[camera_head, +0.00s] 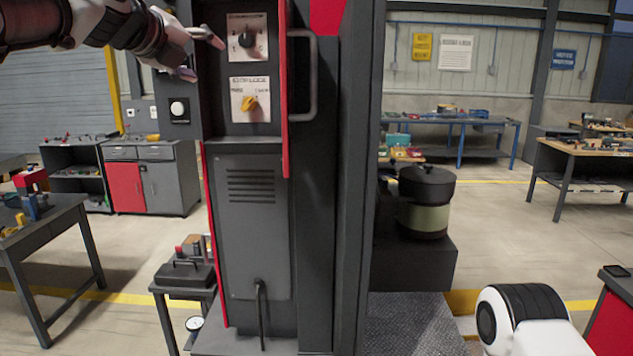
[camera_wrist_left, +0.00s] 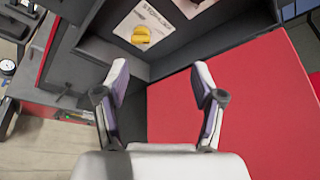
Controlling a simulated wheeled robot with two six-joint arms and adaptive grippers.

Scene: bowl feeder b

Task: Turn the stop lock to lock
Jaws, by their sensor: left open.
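The stop lock is a yellow knob (camera_head: 249,103) on a white labelled plate (camera_head: 264,84) inside the open dark cabinet, below a plate with a black knob (camera_head: 247,37). The yellow knob points obliquely on its plate. It also shows at the top of the left wrist view (camera_wrist_left: 141,35), beyond the fingertips. My left gripper (camera_head: 207,59) is open and empty, with its fingers pointing right, up and left of the yellow knob and apart from it. In the left wrist view my left gripper (camera_wrist_left: 160,78) has its fingers spread. My right gripper is out of view.
The cabinet's red-edged door (camera_head: 285,150) stands open with a grey handle (camera_head: 311,75); a large red panel (camera_wrist_left: 235,95) fills the right of the wrist view. A small box with a round white button (camera_head: 177,108) is left of the plates. A vented panel (camera_head: 250,235) lies below.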

